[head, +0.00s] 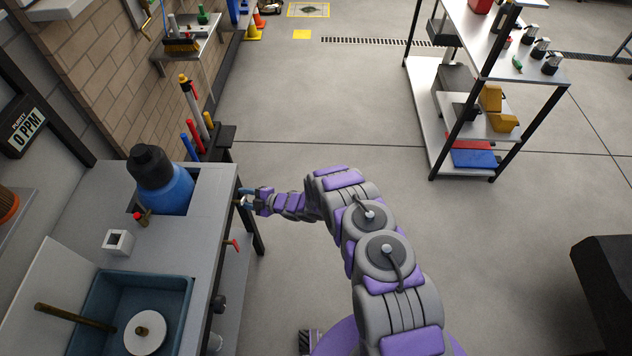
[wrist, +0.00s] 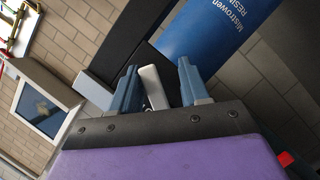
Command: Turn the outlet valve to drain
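My gripper (head: 243,196) is at the front edge of the workbench (head: 190,250), beside the blue tank (head: 165,190) with a black cap. In the wrist view my gripper (wrist: 157,72) has its two blue fingers apart. A pale grey lever (wrist: 153,88) stands between them, nearer the left finger, with a gap to the right finger. I cannot tell for sure whether this lever is the outlet valve's handle. A red handle (head: 232,243) sticks out of the bench front below my gripper. A small red-topped valve (head: 139,217) sits near the tank.
A blue basin (head: 180,285) holding a white disc (head: 145,332) is set in the bench. A small white square block (head: 118,242) stands behind it. A shelf rack (head: 480,125) stands right; the floor between is clear.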

